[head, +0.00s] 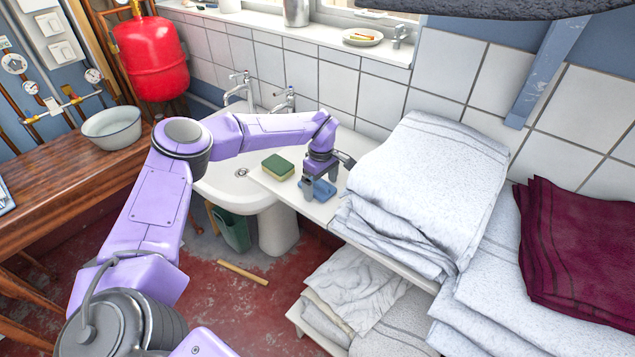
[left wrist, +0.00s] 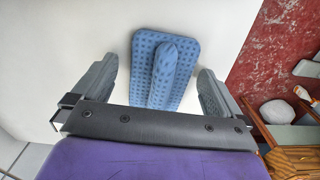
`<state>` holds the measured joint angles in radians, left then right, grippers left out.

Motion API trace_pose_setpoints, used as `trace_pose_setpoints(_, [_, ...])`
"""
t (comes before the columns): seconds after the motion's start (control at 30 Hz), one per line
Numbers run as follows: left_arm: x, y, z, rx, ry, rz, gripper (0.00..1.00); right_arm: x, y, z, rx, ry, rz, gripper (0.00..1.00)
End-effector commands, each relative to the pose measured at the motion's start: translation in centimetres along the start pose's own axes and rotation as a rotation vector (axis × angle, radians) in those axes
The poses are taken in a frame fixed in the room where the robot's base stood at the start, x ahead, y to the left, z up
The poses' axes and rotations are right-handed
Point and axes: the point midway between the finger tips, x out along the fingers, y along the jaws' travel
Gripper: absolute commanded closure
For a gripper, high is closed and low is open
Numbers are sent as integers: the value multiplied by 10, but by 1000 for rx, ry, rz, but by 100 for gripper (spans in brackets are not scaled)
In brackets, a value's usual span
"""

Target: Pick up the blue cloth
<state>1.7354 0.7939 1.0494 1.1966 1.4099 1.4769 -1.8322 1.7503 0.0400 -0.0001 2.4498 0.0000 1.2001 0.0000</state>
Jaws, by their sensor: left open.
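The blue cloth (head: 319,189) lies on the white shelf beside the sink, close to the shelf's front edge. In the left wrist view the cloth (left wrist: 179,50) is a dimpled blue piece with a raised fold along its middle. My left gripper (head: 322,185) is over the cloth, pointing down. In the left wrist view its two grey fingers (left wrist: 155,88) are spread wide, one on each side of the raised fold, with gaps between. The fingers hide part of the cloth in the head view. My right gripper is in neither view.
A green and yellow sponge (head: 278,167) lies left of the cloth on the white shelf (head: 268,182). A white sink (head: 225,175) is further left. Folded white towels (head: 430,185) stand close on the right, with a maroon towel (head: 580,250) beyond.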

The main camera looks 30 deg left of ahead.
Motion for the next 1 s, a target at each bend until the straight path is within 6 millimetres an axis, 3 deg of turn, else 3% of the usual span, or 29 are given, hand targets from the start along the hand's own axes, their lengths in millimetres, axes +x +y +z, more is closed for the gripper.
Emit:
trace_pose_setpoints(0.17, [1,0,0,-1,0,1,0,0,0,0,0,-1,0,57])
trace_pose_setpoints(0.37, [1,0,0,-1,0,1,56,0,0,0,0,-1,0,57])
trace_pose_setpoints(0.67, [-2,0,0,-1,0,2,56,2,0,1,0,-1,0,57])
trace_pose_setpoints(0.77, [-17,1,0,-1,0,5,56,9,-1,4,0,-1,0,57])
trace_pose_setpoints(1.0, [-75,1,0,-1,1,5,56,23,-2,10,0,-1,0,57])
